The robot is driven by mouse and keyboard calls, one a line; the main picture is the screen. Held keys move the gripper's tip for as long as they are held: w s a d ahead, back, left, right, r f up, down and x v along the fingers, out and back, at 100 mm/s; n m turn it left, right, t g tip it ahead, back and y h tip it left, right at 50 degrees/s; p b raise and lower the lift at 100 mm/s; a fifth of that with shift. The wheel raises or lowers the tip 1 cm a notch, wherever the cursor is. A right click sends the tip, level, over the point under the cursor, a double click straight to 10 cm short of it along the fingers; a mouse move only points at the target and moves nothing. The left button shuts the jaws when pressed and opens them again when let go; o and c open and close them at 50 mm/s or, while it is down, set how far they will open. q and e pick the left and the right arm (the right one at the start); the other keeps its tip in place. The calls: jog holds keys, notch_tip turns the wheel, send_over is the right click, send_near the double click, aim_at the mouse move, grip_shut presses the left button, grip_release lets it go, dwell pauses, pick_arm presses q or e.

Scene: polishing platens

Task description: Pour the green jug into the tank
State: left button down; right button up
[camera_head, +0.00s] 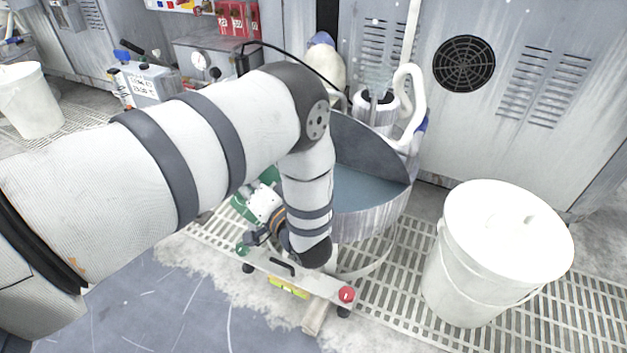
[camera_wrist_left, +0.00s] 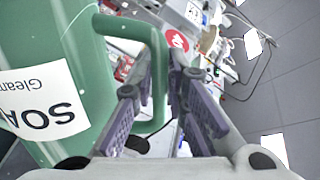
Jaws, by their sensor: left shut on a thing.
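The green jug (camera_wrist_left: 55,85) fills the left of the left wrist view, with a white label partly reading "SOA". In the head view only a bit of green (camera_head: 243,207) shows behind my arm. My left gripper (camera_wrist_left: 165,85) is shut on the jug's handle (camera_wrist_left: 158,60); it also shows in the head view (camera_head: 262,228), partly hidden by my forearm. The tank (camera_head: 378,222) is a round grey vessel with bluish liquid inside, just right of my forearm, which hides its left side. The jug is left of the tank. My right gripper is not in view.
A low trolley plate (camera_head: 320,285) with a red knob lies below the gripper. A white lidded bin (camera_head: 490,250) stands right of the tank. A white curved pipe (camera_head: 412,95) rises behind the tank's rim. A gauge box (camera_head: 205,60) stands at the back left.

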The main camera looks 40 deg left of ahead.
pick_arm(q)
jog(key=shift+w+d+r+m+b, duration=0.15)
jog(key=shift+w+r+m, duration=0.25)
jog(key=shift+w+m, duration=0.35)
jog(key=shift+w+d+r+m+b, duration=0.15)
jog(key=shift+w+r+m, duration=0.25)
jog(key=shift+w+m, duration=0.35)
dwell(3.6)
